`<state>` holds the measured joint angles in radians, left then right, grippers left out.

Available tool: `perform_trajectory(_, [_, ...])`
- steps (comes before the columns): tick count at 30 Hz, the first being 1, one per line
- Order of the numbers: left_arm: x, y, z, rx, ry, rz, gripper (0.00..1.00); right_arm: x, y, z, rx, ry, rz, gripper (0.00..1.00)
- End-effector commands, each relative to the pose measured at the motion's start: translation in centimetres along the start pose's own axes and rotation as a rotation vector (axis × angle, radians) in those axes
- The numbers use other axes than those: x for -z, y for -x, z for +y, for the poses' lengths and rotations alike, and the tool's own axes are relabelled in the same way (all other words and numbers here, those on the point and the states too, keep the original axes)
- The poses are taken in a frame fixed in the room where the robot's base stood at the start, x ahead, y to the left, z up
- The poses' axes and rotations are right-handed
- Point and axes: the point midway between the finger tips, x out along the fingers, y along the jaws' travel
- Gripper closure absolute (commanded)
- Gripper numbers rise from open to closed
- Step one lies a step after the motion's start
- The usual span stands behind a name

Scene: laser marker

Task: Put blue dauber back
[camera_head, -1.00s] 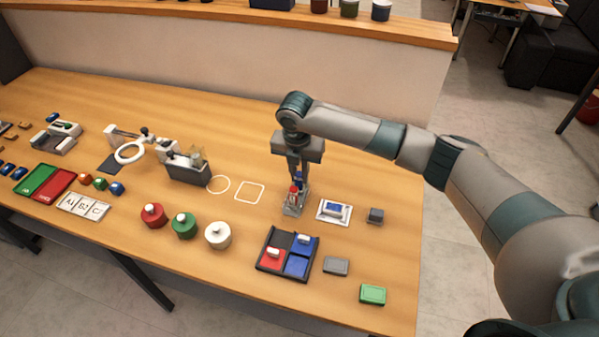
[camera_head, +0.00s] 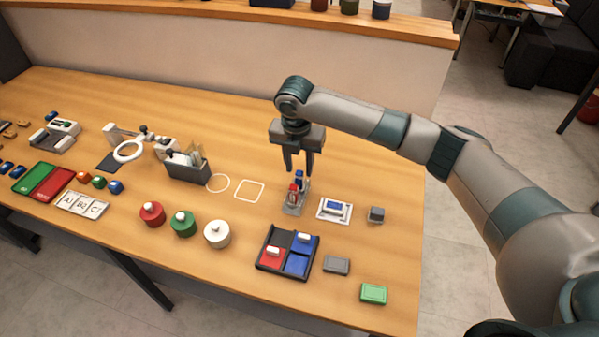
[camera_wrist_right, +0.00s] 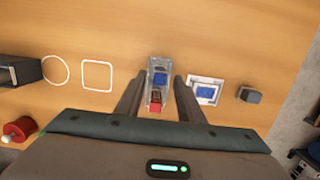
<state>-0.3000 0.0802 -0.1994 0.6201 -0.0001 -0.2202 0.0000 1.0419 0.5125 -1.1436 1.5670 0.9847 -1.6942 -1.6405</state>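The blue dauber (camera_head: 299,178) stands in a small clear-grey holder (camera_head: 293,209), behind a red dauber (camera_head: 293,193). In the right wrist view the blue dauber (camera_wrist_right: 160,78) and the red dauber (camera_wrist_right: 155,98) show from above in the holder (camera_wrist_right: 151,88). My right gripper (camera_head: 299,168) is above the holder, pointing down. Its fingers are apart, with nothing between them; the right wrist view shows the same open right gripper (camera_wrist_right: 160,80) with one finger on each side of the holder. My left gripper is in neither view.
Right of the holder are a white tray with a blue block (camera_head: 334,209) and a dark grey block (camera_head: 376,214). In front is a dark divided tray (camera_head: 262,263) with red and blue pads. A dark file box (camera_head: 187,172) stands to the left.

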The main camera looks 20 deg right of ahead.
Motion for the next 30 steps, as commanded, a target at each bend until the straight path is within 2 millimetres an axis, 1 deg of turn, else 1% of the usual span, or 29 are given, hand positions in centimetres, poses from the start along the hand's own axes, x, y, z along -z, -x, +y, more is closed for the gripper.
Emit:
perform_trajectory(1, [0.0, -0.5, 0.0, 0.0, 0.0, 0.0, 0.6, -0.1, 0.8, 0.1, -0.003, -0.001, -0.002, 0.65])
perform_trajectory(9, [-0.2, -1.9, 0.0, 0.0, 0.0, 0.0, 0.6, -0.1, 5.5, 0.1, -0.003, -0.001, -0.002, 0.65])
perform_trajectory(12, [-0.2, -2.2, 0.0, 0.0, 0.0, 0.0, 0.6, 0.0, 7.0, 0.1, -0.002, 0.0, -0.001, 0.65])
perform_trajectory(15, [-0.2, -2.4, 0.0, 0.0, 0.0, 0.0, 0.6, -0.1, 8.0, 0.1, -0.001, -0.001, -0.001, 0.65])
perform_trajectory(20, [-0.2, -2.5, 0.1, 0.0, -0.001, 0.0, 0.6, 0.0, 8.8, 0.0, 0.0, -0.002, 0.001, 0.65])
perform_trajectory(30, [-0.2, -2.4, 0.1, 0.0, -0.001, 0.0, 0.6, 0.0, 8.8, 0.0, 0.0, -0.001, 0.001, 0.65])
